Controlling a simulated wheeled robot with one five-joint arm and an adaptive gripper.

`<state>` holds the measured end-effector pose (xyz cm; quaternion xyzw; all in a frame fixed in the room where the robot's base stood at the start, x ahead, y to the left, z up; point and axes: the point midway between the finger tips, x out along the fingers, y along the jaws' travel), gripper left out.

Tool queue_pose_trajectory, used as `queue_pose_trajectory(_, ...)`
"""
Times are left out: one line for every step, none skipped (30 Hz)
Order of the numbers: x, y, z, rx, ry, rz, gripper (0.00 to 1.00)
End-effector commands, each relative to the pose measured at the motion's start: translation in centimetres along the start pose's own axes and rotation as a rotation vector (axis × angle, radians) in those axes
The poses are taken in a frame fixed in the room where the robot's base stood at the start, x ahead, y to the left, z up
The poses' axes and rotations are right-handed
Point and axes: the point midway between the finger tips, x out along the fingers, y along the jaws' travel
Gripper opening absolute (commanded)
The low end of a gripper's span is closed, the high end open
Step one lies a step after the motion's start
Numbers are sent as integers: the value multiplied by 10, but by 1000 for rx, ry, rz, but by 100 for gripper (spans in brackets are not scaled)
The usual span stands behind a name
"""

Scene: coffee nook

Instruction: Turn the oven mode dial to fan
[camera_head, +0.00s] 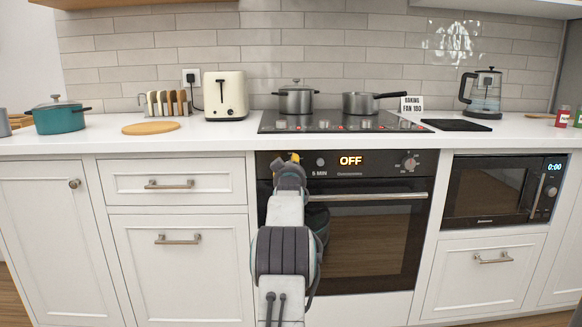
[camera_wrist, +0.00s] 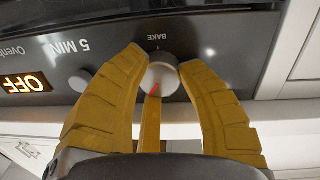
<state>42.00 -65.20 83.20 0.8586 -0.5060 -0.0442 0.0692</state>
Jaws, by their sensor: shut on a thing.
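The oven mode dial (camera_wrist: 161,74) is a round pale knob with a red mark, seen in the wrist view on the dark oven panel. The word BAKE is printed beside it, at the top of that view. The red mark lies on the side of the knob away from BAKE. My gripper (camera_wrist: 160,82) has yellow fingers closed around the knob from both sides. In the head view my gripper (camera_head: 293,158) is at the left end of the oven's (camera_head: 365,235) control panel and hides the dial. No fan mark shows on the panel.
The oven display (camera_head: 350,160) reads OFF. A small button (camera_head: 320,161) marked 5 MIN and another dial (camera_head: 410,163) sit on the panel. The oven handle (camera_head: 375,196) runs below. A card (camera_head: 411,104) on the counter reads BAKING FAN 180.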

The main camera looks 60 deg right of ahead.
Motion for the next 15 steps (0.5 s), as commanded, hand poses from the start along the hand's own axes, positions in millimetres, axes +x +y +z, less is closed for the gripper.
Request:
queue_pose_trajectory(0, -1, -5, 26, 5, -2, 3)
queue_pose_trajectory(0, -1, -5, 40, 5, -2, 3)
queue_pose_trajectory(0, -1, -4, 57, 4, -2, 3)
queue_pose_trajectory(0, -1, -4, 66, 4, -2, 3)
queue_pose_trajectory(0, -1, -4, 73, 4, -2, 3)
queue_pose_trajectory(0, -1, -4, 78, 4, -2, 3)
queue_pose_trajectory(0, -1, -4, 80, 4, -2, 3)
queue_pose_trajectory(0, -1, -4, 80, 5, -2, 3)
queue_pose_trajectory(0, -2, -4, 79, 5, -2, 3)
queue_pose_trajectory(0, -2, -4, 79, 5, -2, 3)
queue_pose_trajectory(0, -2, -4, 79, 6, -2, 3)
queue_pose_trajectory(0, -2, -5, 79, 6, -2, 3)
queue_pose_trajectory(0, -2, -5, 79, 6, -2, 3)
queue_pose_trajectory(0, -2, -5, 78, 6, -2, 38)
queue_pose_trajectory(0, -2, -5, 78, 6, -3, 42)
